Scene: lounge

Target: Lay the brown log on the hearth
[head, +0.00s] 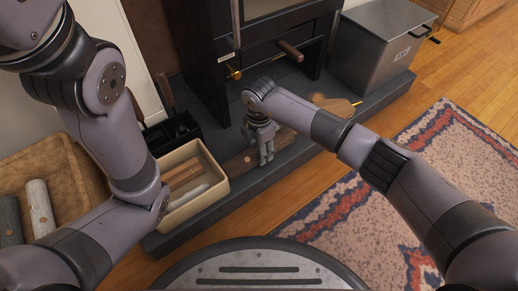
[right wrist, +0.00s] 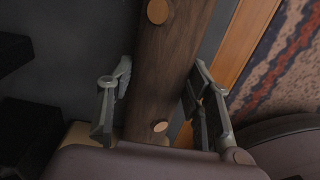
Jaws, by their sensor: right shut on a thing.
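The brown log (head: 240,163) is dark wood with pale round knots. It lies along the front of the dark grey hearth (head: 245,183), on it or just above it; I cannot tell which. My right gripper (head: 266,155) points down at the log, around its middle. In the right wrist view the log (right wrist: 166,70) runs lengthwise between the two fingers of the right gripper (right wrist: 160,100), which is shut on it. My left arm shows at the left, but its gripper is out of view.
A cream bin (head: 224,187) with wood pieces stands at the hearth's left end, near a black container (head: 172,132). A brown basket (head: 85,165) holds a grey log and a pale log. The dark stove (head: 205,60) stands behind. A grey metal box (head: 370,60) stands at right.

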